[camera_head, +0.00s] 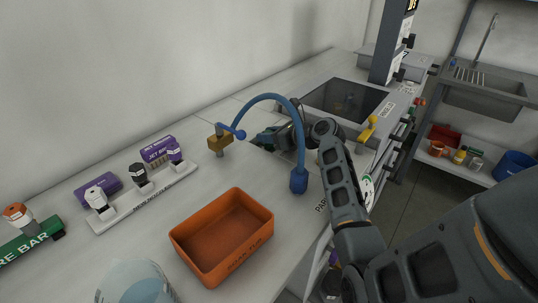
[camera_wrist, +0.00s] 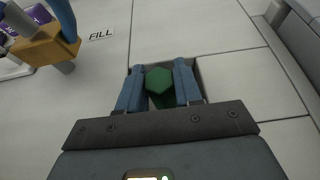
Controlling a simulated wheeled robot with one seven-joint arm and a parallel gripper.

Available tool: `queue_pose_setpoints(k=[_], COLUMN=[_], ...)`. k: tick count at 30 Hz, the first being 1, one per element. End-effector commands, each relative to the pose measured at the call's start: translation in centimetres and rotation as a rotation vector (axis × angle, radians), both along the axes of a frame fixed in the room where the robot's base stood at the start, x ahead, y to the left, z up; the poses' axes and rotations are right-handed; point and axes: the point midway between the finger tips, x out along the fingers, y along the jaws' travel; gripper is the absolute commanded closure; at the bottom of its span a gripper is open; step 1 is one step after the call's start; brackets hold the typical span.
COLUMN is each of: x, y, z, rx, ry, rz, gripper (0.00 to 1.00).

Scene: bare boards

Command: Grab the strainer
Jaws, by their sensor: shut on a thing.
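In the wrist view, my gripper (camera_wrist: 159,78) has its two blue fingers closed on a green faceted piece (camera_wrist: 159,82). The piece sits at a square opening (camera_wrist: 200,70) in the pale counter top. It is the only thing at my fingers that could be the strainer, and its lower part is hidden, so I cannot tell its full shape. In the head view, my gripper (camera_head: 266,139) is low over the counter, behind the blue curved hose and right of the brass tap block (camera_head: 219,142). The strainer cannot be made out there.
A blue hose (camera_head: 268,97) arches close in front of my gripper. An orange tray (camera_head: 222,237), a rack with several bottles (camera_head: 145,195) and a beaker (camera_head: 136,283) stand on the counter. A dark glass panel (camera_head: 345,99) lies behind my arm. A "FILL" label (camera_wrist: 101,34) marks the counter.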

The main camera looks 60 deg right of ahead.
Motion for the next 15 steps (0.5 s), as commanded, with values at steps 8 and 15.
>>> queue_pose_setpoints(k=[8, 15], x=[-0.01, -0.01], y=[0.00, -0.01], z=[0.00, 0.04], rx=[0.000, 0.000], ry=[0.000, -0.001], rz=[0.000, 0.000], gripper=[1.00, 1.00])
